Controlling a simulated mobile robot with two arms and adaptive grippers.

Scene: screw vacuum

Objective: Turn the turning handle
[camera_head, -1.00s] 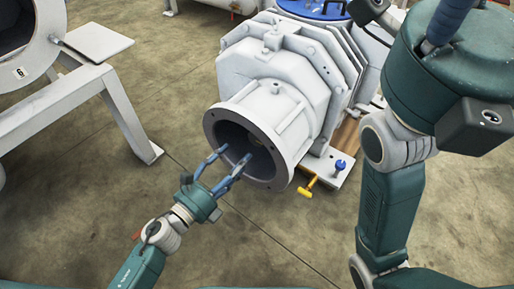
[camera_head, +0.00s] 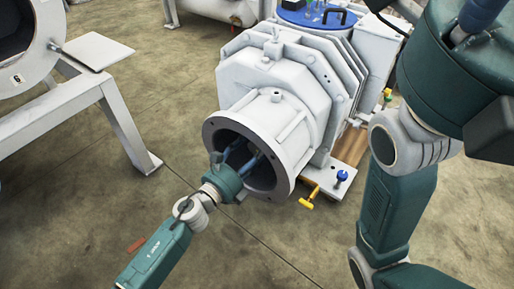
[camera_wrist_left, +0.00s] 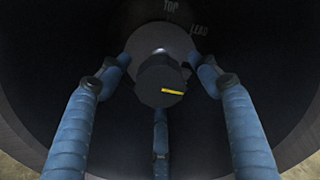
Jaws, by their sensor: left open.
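The white vacuum pump (camera_head: 275,80) stands in the middle of the head view, its round flanged opening facing me. My left gripper (camera_head: 243,160) reaches into that opening, and its fingertips are partly hidden by the dark inside. In the left wrist view, my left gripper's blue fingers (camera_wrist_left: 160,85) are spread open around a dark round hub or shaft end with a yellow mark (camera_wrist_left: 172,91), likely the turning handle (camera_wrist_left: 150,78). I cannot tell whether any finger touches it. My right arm rises at the right of the head view; its gripper is not seen.
Lettering "TOP" shows inside the opening. A yellow handle (camera_head: 309,198) and a blue knob (camera_head: 342,177) sit low at the pump's right base. A white metal frame (camera_head: 110,105) stands at left.

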